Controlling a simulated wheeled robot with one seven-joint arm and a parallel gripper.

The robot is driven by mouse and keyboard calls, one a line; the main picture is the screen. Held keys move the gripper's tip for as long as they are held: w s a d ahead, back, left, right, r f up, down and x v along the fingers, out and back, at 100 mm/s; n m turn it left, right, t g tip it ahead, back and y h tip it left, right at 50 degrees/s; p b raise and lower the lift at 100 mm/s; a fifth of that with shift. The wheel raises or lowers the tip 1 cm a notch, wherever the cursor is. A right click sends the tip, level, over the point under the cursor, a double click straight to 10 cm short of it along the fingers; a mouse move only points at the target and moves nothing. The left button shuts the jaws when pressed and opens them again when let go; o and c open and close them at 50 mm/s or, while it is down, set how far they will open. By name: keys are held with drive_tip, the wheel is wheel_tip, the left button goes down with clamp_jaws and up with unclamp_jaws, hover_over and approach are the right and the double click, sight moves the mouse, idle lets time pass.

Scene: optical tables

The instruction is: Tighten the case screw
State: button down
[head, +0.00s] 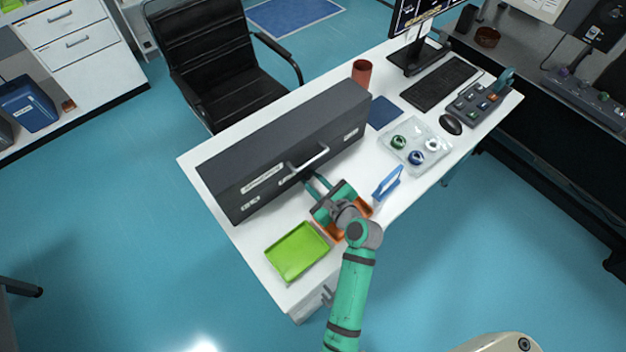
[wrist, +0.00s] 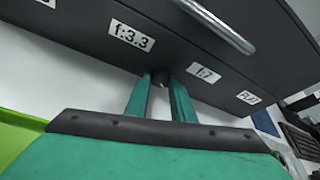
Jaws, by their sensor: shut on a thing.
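A long dark grey case (head: 285,150) with a light handle (head: 309,158) stands on the white table. My gripper (head: 311,183) reaches to the case's front face, under the handle. In the wrist view, the fingertips of my gripper (wrist: 161,82) are shut on a small dark round screw (wrist: 160,80) on the case's lower front (wrist: 75,25). The screw sits between a label reading f:3.3 (wrist: 131,36) and one reading f:7 (wrist: 205,74). The fingers hide most of the screw. In the head view the screw is hidden.
A green tray (head: 297,251) lies left of my gripper and an orange tray (head: 335,232) is under my wrist. A blue-handled item (head: 388,185) stands to the right. A clear tray with coloured rings (head: 441,158), a red cup (head: 362,73) and a keyboard (head: 438,84) are farther along the table.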

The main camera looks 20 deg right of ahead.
drive_tip(key=c, duration=1.5)
unclamp_jaws()
drive_tip(key=v, duration=1.1)
